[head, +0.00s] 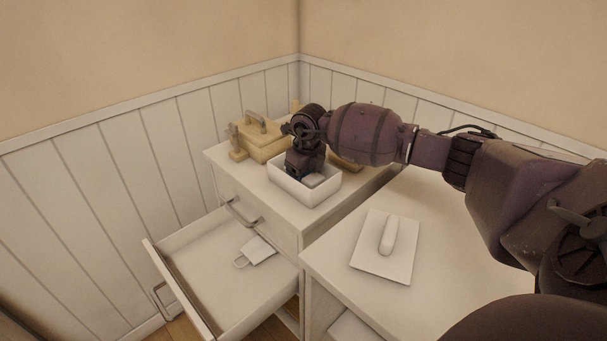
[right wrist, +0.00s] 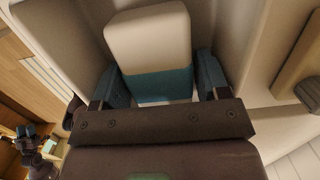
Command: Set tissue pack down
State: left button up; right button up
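The tissue pack (right wrist: 150,45), a white block with a teal band, lies between the two blue fingers of my right gripper (right wrist: 163,85) in the right wrist view. The fingers are against its sides with no clear gap. In the head view my right gripper (head: 307,174) points down into a white open box (head: 308,194) on the drawer cabinet, and the pack shows only as a pale patch inside it. Whether the pack touches the box floor is hidden. A small dark shape with teal bits, probably my left gripper (right wrist: 30,142), shows far off in the right wrist view.
A yellowish lidded box (head: 262,143) stands behind the white box. Below, an open drawer (head: 215,275) holds a small tag-like item (head: 258,250). A white board with a rounded bar (head: 387,236) lies on the right cabinet. Walls close off the back.

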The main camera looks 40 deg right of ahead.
aim_at(307, 174)
jog(key=shift+r, duration=0.25)
notch_tip(307, 174, up, 12)
jog(key=s+p, duration=0.1)
jog(key=p, duration=0.1)
jog(key=shift+s+p, duration=0.25)
jog(key=shift+p, duration=0.1)
jog(key=shift+f, duration=0.1)
jog(key=shift+f, duration=0.1)
dwell(0.3)
